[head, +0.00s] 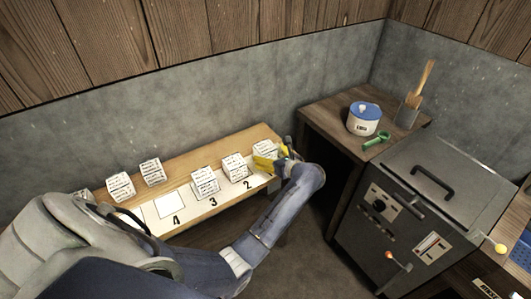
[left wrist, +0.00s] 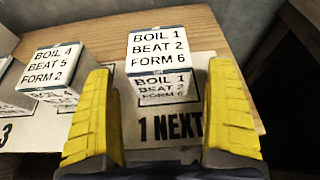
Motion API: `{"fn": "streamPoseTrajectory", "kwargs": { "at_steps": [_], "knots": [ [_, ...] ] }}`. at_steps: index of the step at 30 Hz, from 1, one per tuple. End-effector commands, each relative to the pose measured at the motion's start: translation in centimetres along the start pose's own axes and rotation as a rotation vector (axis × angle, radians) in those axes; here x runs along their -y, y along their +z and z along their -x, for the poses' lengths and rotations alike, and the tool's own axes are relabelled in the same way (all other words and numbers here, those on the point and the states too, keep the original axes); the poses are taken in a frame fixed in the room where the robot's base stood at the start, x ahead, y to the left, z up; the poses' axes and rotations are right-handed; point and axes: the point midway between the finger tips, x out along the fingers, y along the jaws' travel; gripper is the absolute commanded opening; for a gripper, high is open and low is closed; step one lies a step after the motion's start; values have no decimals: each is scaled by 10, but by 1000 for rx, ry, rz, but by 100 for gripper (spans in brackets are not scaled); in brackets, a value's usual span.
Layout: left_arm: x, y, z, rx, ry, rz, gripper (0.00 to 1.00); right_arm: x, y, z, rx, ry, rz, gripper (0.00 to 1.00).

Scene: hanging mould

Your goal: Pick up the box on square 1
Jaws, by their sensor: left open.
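The box on square 1 (left wrist: 157,52) is a small white block with black print reading "BOIL 1 BEAT 2 FORM 6". It stands upright on the square marked "1 NEXT" (left wrist: 170,128) in the left wrist view. In the head view this box (head: 263,146) is at the right end of the row, partly hidden by my gripper. My left gripper (left wrist: 160,72) has yellow fingers, spread open and empty, with the box ahead between the fingertip lines. In the head view the left gripper (head: 268,162) is close at the box's front; I cannot tell if it touches.
A neighbouring box (left wrist: 55,70) reading "BOIL 4 BEAT 5 FORM 2" stands left of the left finger. More boxes stand along the wooden shelf (head: 215,151); square 4 (head: 170,205) is empty. A side table holds a blue-lidded pot (head: 364,119). A grey machine (head: 400,215) stands at right.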

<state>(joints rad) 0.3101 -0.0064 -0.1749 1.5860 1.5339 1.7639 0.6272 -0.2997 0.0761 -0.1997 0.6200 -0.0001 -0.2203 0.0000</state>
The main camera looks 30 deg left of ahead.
Motion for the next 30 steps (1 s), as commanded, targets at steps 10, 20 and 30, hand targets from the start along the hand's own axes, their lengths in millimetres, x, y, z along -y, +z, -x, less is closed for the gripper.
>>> {"fn": "streamPoseTrajectory", "kwargs": {
  "at_steps": [10, 20, 30],
  "knots": [
    [-1, 1, -40, 3, 2, -3, 89, -1, 0, 0, 0, 1, 1, 44],
    [0, 1, -44, 2, 1, -1, 89, -6, 2, 0, 1, 5, 3, 44],
    [0, 0, -44, 2, 1, -2, 54, -6, 2, 0, 1, 6, 3, 44]
  ]
}}
